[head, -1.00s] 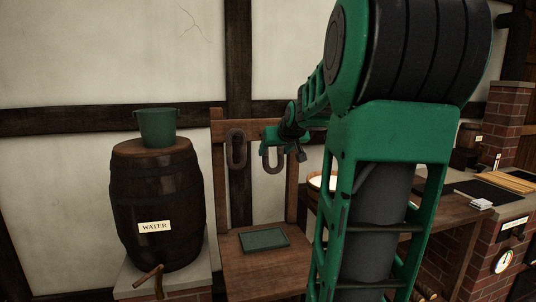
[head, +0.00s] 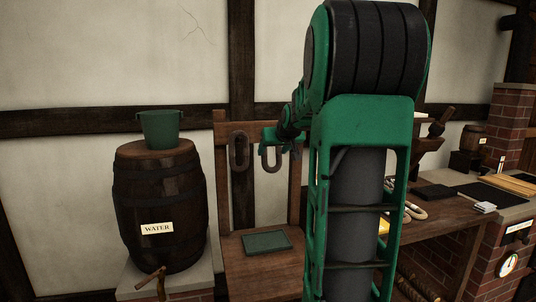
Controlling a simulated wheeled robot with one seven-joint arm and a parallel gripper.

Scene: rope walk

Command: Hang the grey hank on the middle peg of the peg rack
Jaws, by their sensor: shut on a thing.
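The peg rack (head: 221,122) is a wooden frame with two posts and a crossbar against the wall. A dark hank (head: 239,152) hangs at its left side. My gripper (head: 270,138) is at the crossbar's height, in front of the rack, right of that hank. It is shut on the grey hank (head: 272,164), a U-shaped loop hanging down from the jaws. The pegs are too small or hidden behind the gripper and arm, so I cannot tell whether the grey hank touches the middle one.
A dark green tray (head: 266,240) lies on the wooden surface below the rack. A water barrel (head: 155,205) with a green bucket (head: 160,130) on top stands left. A workbench (head: 450,228) with a pale loop (head: 415,211) is right.

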